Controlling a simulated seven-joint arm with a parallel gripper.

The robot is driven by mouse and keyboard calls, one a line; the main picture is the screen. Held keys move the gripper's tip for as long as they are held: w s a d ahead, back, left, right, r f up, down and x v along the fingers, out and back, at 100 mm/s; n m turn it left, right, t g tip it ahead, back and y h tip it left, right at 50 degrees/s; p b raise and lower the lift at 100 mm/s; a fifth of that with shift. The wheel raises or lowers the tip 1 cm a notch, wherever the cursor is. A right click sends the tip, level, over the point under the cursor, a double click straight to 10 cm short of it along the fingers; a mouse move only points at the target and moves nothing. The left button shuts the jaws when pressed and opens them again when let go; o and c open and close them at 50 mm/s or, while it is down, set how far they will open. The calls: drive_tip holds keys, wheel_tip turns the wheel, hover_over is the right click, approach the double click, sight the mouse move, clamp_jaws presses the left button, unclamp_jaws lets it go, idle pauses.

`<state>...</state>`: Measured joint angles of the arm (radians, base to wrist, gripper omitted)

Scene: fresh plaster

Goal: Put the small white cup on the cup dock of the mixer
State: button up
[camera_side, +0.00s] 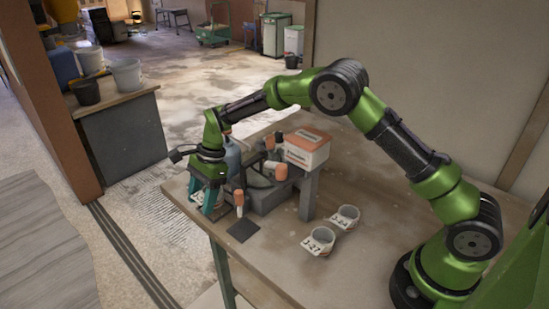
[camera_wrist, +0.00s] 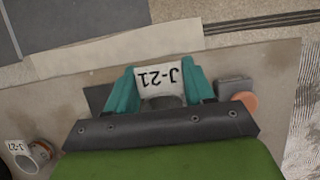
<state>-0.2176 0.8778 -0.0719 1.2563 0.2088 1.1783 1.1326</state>
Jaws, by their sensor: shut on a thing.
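My gripper (camera_side: 207,199) is at the left edge of the table, its teal fingers pointing down. In the wrist view my gripper (camera_wrist: 162,92) is shut on a small white cup (camera_wrist: 160,75) with a tag reading J-21. In the side view the cup is mostly hidden by the fingers. The mixer (camera_side: 268,192), a dark grey machine with orange parts and a white-and-orange box (camera_side: 307,148) on top, stands just right of my gripper. I cannot tell which part is its cup dock. I cannot tell whether the cup touches anything below.
A dark square plate (camera_side: 243,230) lies at the table's front edge. The table (camera_side: 365,260) is bare around the cups. A bottle (camera_side: 233,158) stands behind my gripper.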

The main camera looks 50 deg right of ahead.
drive_tip(key=shift+f, duration=1.1)
drive_tip(key=shift+f, duration=0.2)
drive_tip(key=o, duration=1)
drive_tip(key=shift+r, duration=0.1)
drive_tip(key=v, duration=1.2)
drive_tip(key=shift+r, duration=0.15)
